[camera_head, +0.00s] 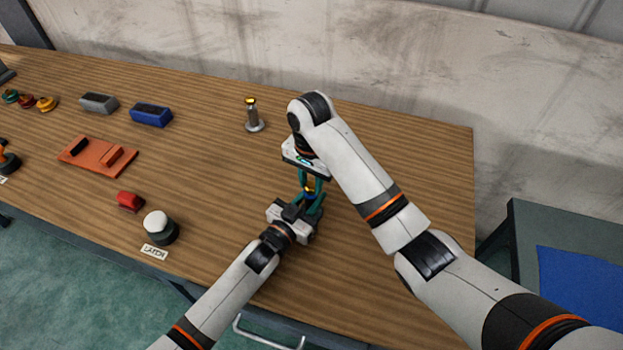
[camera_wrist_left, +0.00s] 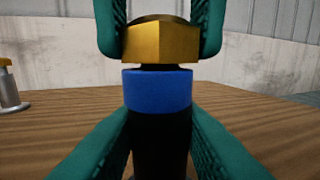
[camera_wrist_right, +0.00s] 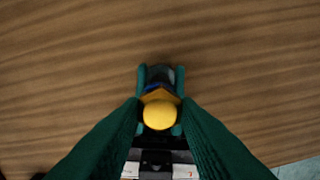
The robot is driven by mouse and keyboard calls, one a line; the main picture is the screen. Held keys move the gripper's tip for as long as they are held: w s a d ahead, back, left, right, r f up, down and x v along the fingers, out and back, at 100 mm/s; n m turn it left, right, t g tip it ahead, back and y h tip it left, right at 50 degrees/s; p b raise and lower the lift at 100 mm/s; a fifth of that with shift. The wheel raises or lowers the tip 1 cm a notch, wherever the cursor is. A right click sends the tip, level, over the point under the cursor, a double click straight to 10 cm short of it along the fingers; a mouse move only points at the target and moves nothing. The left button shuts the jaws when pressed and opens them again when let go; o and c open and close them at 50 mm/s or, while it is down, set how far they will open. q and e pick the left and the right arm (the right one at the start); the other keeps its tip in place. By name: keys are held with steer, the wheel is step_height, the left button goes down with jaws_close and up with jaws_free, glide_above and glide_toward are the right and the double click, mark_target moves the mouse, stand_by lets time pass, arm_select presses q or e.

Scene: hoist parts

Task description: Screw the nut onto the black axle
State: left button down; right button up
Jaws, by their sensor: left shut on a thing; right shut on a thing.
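The black axle (camera_wrist_left: 160,135) with a blue collar (camera_wrist_left: 158,90) stands upright in the left wrist view. My left gripper (camera_head: 306,213) is shut on the axle below the collar. The gold nut (camera_wrist_left: 160,45) is at the axle's top, above the collar, with a narrow dark band showing between them. My right gripper (camera_head: 311,182) points down from above and is shut on the nut. In the right wrist view the nut's rounded yellow top (camera_wrist_right: 159,114) lies between the fingertips. The threads are hidden.
A silver post with a gold top (camera_head: 253,116) stands behind on the wooden table (camera_head: 400,140). Blue (camera_head: 151,115) and grey (camera_head: 99,103) blocks, an orange tray (camera_head: 97,156), a red piece (camera_head: 130,201) and a white-topped button (camera_head: 160,226) lie left. The table's right part is clear.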

steer(key=m, duration=0.6)
steer(key=shift+w, duration=0.1)
steer(key=o, duration=1)
step_height(320, 180, up, 3)
steer(key=shift+w+d+r, duration=0.1)
steer(key=shift+w, duration=0.05)
steer(key=shift+r, duration=0.65)
steer(key=shift+s, duration=0.2)
